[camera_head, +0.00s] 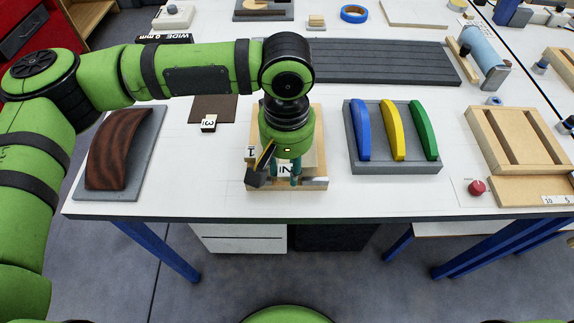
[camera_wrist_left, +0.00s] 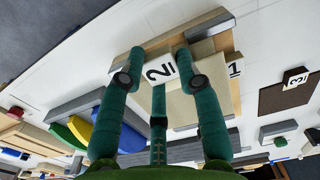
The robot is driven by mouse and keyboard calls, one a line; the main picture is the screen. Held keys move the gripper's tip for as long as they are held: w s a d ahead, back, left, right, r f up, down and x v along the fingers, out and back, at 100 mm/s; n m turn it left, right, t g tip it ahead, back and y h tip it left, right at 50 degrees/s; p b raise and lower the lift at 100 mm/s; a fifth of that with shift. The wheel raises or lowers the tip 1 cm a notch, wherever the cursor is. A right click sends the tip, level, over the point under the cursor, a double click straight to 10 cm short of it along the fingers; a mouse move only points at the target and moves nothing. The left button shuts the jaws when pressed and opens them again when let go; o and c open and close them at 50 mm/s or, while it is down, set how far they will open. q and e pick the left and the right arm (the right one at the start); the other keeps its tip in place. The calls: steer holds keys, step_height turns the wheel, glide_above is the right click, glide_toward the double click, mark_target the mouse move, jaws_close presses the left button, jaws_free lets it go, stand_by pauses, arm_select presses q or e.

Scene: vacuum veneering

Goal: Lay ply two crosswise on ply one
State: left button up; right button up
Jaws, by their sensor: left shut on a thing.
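My left gripper (camera_head: 287,180) points down over a wooden board (camera_head: 257,187) near the table's front edge. It is shut on the white tab marked 2 (camera_head: 285,169) of ply two. In the left wrist view, ply two (camera_wrist_left: 190,104) is a pale beige sheet behind the fingers. Ply one's tab marked 1 (camera_head: 250,153) sticks out to the left; it also shows in the left wrist view (camera_wrist_left: 236,69). The sheets overlap on or just over the board; I cannot tell whether they touch. The gripper hides much of them. My right gripper is out of view.
A dark brown sheet (camera_head: 213,107) with a tab marked 3 lies left of the board. A curved dark wood piece on a grey base (camera_head: 150,135) is farther left. A grey tray (camera_head: 390,167) with coloured curved pieces and a wooden frame (camera_head: 515,130) stand right. A ribbed grey mat (camera_head: 390,62) lies behind.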

arm_select(q)
steer(key=shift+f, duration=0.85)
steer(key=shift+f, duration=0.35)
steer(key=shift+f, duration=0.25)
steer(key=o, duration=0.9)
steer(key=shift+r, duration=0.1)
step_height(320, 180, up, 13)
steer(key=shift+r+b, duration=0.1)
steer(key=shift+b, duration=0.7)
